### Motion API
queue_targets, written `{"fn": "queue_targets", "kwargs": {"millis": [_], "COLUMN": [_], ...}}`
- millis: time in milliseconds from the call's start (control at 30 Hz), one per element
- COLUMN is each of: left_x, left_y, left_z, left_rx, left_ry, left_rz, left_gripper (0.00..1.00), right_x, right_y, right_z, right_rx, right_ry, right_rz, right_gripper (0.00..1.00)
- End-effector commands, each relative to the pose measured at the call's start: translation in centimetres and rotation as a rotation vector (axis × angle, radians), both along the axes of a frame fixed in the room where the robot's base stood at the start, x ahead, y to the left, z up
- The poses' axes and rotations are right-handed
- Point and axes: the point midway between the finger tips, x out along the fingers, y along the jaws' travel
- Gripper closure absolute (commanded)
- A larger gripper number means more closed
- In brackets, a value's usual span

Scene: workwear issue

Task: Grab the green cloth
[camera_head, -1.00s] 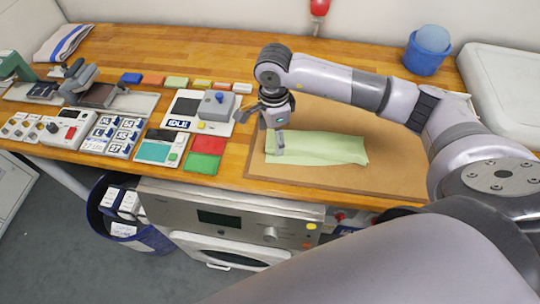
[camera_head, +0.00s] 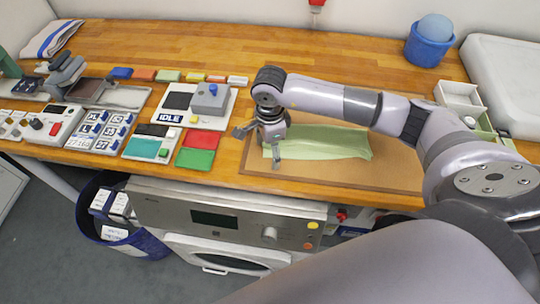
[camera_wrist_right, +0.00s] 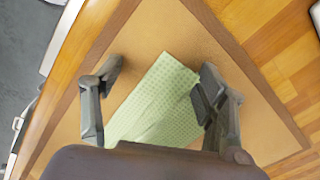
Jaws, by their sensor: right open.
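The green cloth (camera_head: 325,143) lies flat on the brown board (camera_head: 395,176) on the wooden bench. In the head view, my right gripper (camera_head: 256,146) is over the cloth's left end and hides part of it. In the right wrist view, the cloth (camera_wrist_right: 158,98) shows between the spread fingers of my right gripper (camera_wrist_right: 156,82), which is open and empty. One finger is near the cloth's right edge; I cannot tell whether it touches. My left gripper is not in view.
Left of the board are red (camera_head: 203,139) and green (camera_head: 194,159) pads and a button box (camera_head: 210,97). A blue bucket (camera_head: 425,52) with a ball stands at the back right. A white divided tray (camera_head: 460,98) is at right.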

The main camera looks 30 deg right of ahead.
Motion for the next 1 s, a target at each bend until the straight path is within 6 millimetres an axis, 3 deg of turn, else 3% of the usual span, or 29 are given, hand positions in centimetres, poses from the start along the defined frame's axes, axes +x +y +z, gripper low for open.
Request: {"fn": "queue_targets", "kwargs": {"millis": [367, 1000], "left_x": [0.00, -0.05], "left_y": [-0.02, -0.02], "left_z": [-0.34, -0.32], "left_rx": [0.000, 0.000], "left_ry": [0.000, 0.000], "left_rz": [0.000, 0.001], "left_gripper": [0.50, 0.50], "right_x": [0.01, -0.21], "right_y": [-0.02, -0.01], "right_z": [-0.35, -0.51], "right_rx": [0.000, -0.001], "right_ry": [0.000, 0.007], "right_rz": [0.000, 0.001], "right_gripper": [0.34, 0.55]}}
